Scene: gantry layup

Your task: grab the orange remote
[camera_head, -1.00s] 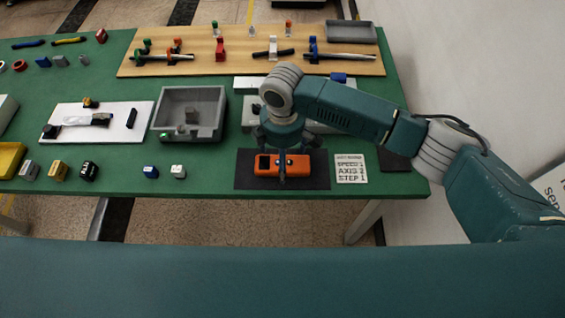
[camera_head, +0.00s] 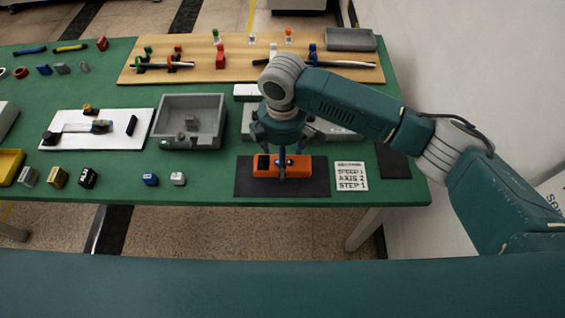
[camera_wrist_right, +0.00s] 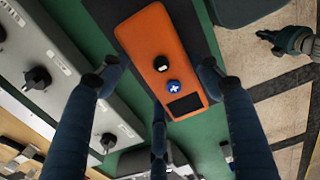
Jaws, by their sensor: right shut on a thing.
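The orange remote (camera_head: 267,171) lies on a dark mat (camera_head: 318,186) near the table's front edge. I cannot see the remote clear of the mat. My left gripper (camera_wrist_right: 272,43) shows small at the wrist view's upper right; its jaw state is unclear.
A card reading SPEED, AXIS, STEP (camera_head: 350,176) lies right of the mat. A grey box with knobs (camera_wrist_right: 62,75) is behind the gripper. A grey bin (camera_head: 220,128) and small blocks (camera_head: 150,179) are to the left. A wooden board (camera_head: 205,68) with tools is at the back.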

